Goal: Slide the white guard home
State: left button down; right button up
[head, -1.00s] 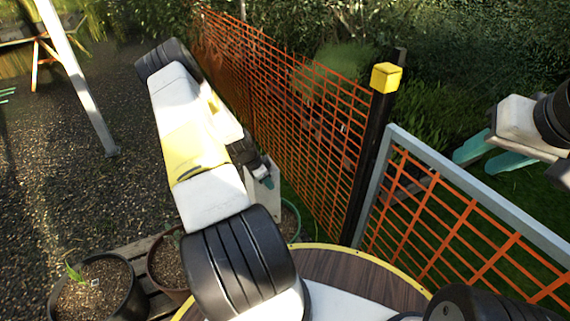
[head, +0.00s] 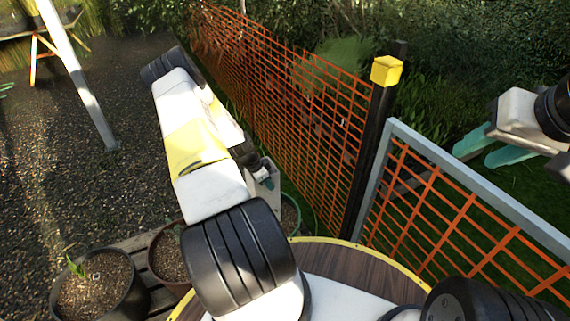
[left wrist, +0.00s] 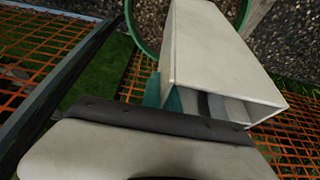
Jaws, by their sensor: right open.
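The white guard (left wrist: 215,55) is a pale, hollow, box-like sleeve with an open end, large in the left wrist view. In the head view (head: 268,194) it shows small beyond my left forearm, in front of the orange mesh. My left gripper (left wrist: 163,95) is at its open end, with one teal finger outside the near wall and teal also showing within the opening. It appears shut on that wall, though the dark gripper body hides part of the contact. My right gripper (head: 487,145) is open and empty at the right, its two teal fingers apart above the grass.
Orange mesh fence (head: 290,100) runs behind the guard to a dark post with a yellow cap (head: 386,70). A grey-framed mesh panel (head: 470,190) stands at the right. A green hoop (left wrist: 140,35) passes by the guard. Plant pots (head: 95,285) stand at the lower left.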

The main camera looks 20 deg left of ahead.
pick_arm(q)
jog(key=c, duration=1.6)
grip_release()
jog(key=shift+o, duration=0.2)
jog(key=shift+v, duration=3.9)
jog(key=shift+w, duration=0.1)
